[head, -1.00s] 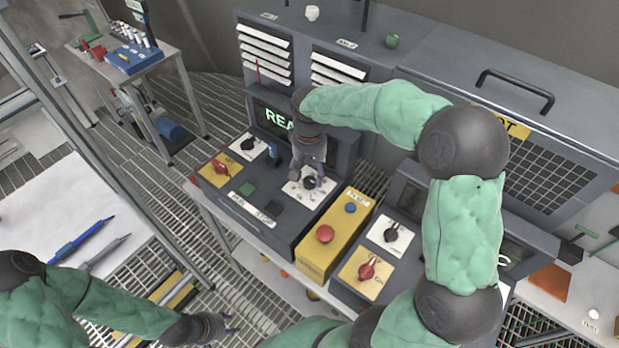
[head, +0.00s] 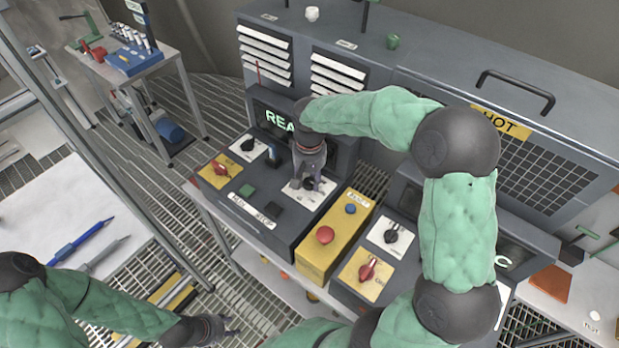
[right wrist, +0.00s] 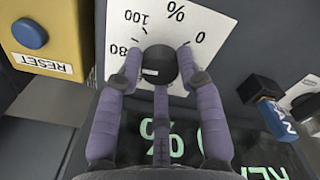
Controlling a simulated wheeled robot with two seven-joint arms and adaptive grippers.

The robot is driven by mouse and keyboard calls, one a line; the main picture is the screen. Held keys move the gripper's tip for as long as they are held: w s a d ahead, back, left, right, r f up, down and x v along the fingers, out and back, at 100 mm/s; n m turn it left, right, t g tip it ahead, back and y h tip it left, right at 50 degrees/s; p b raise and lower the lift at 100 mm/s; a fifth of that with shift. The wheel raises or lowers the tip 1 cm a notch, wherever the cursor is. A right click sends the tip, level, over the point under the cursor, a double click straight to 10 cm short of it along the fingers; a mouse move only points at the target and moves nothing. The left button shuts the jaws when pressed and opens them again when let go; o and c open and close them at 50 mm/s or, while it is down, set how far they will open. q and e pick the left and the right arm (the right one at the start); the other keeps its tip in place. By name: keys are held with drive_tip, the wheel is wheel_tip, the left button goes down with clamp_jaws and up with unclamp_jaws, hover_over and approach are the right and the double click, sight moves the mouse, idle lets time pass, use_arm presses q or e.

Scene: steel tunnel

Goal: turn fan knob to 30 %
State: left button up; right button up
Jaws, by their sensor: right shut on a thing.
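The fan knob (right wrist: 160,65) is a round black knob on a white dial plate marked with %, 0, 80 and 100. In the right wrist view, my right gripper (right wrist: 160,75) has its purple-grey fingers around the knob, shut on it. In the head view, my right gripper (head: 305,185) reaches down from above onto the dial plate (head: 297,195) and mostly hides the knob. Green screen digits with a % sign (right wrist: 165,135) show behind the fingers, partly covered. My left gripper (head: 228,327) is low in the head view, away from the panel, empty, its fingers apart.
A yellow box with a red button (head: 325,235) and a blue RESET button (head: 350,209) stands right beside the dial. A blue-handled switch (head: 272,155) stands to its left. More knobs (head: 391,235) lie to the right, under my right arm.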

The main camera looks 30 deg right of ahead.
sight(310, 181)
drive_tip(key=shift+n, duration=0.4)
drive_tip(key=o, duration=1.1)
drive_tip(key=shift+o, duration=0.2)
wheel_tip(310, 181, up, 12)
